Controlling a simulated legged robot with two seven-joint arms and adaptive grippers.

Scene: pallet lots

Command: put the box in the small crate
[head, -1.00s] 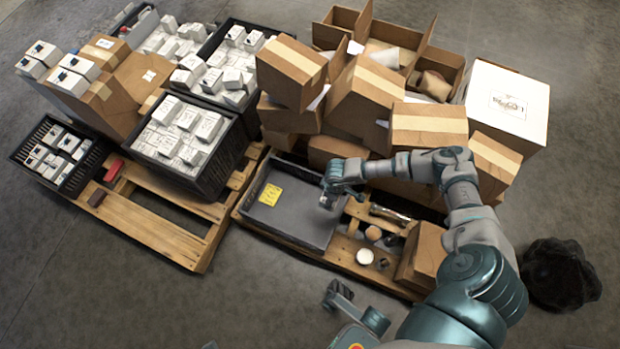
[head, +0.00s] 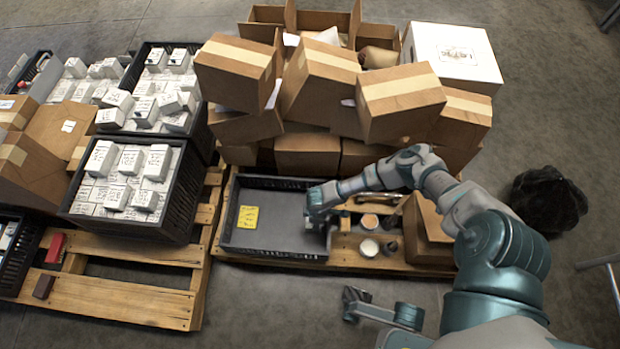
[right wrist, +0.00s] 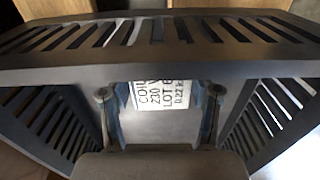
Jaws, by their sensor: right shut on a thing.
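The small crate (head: 275,184) is a dark grey slatted tray with a yellow label on its floor. It stands on the right pallet in the head view. My right gripper (head: 316,212) is over the crate's right end. It is shut on a small box, mostly hidden in the head view. In the right wrist view the box (right wrist: 165,122) shows a white printed label between the two fingers, with the slatted crate walls around it. I cannot tell if the box touches the crate floor. My left gripper (head: 352,305) is low at the bottom, empty, its fingers apart.
Brown cartons (head: 320,85) are piled behind the crate. A larger black crate (head: 180,205) full of white boxes stands left. A round white-topped can (head: 369,247) and a carton (head: 425,235) are right of the crate. A black bag (head: 547,200) lies on the floor.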

